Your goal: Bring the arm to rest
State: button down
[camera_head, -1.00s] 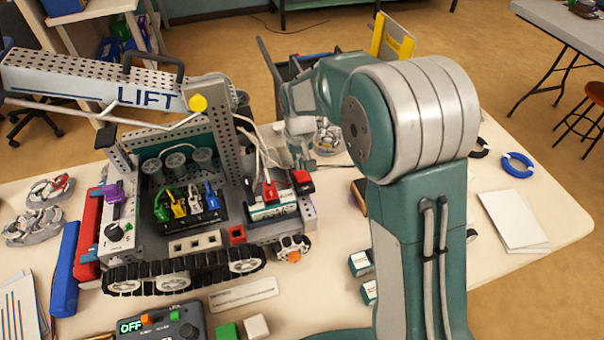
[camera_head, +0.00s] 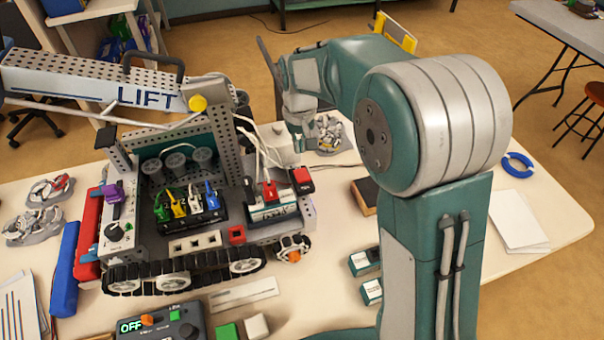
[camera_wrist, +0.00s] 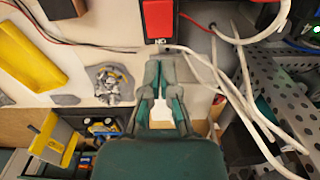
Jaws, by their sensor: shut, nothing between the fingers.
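My arm rises at the right of the head view, with its large grey and teal joint above the table and its forearm reaching left. My gripper (camera_head: 298,146) hangs at the forearm's end, pointing down behind the rover's right side. It is small there and its tips are hard to make out. In the wrist view my gripper (camera_wrist: 160,66) shows two grey-teal fingers with tips together and nothing held. In that view the tips appear just below a red block in a black frame (camera_wrist: 158,18); I cannot tell the gap.
The tracked rover with the LIFT boom (camera_head: 150,98) fills the left of the table (camera_head: 330,235). White cables (camera_wrist: 232,85) run close to the gripper's right in the wrist view. A mecanum wheel (camera_head: 328,134) lies beyond the gripper. White sheets (camera_head: 515,220) lie at right.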

dwell(0.4)
jog(key=s+d+r+m+t, duration=0.2)
jog(key=s+d+r+t, duration=0.1)
jog(key=s+d+r, duration=0.75)
jog(key=s+d+r+m+t, duration=0.1)
jog(key=s+d, duration=0.3)
jog(key=s, duration=1.1)
jog(key=shift+t, duration=0.8)
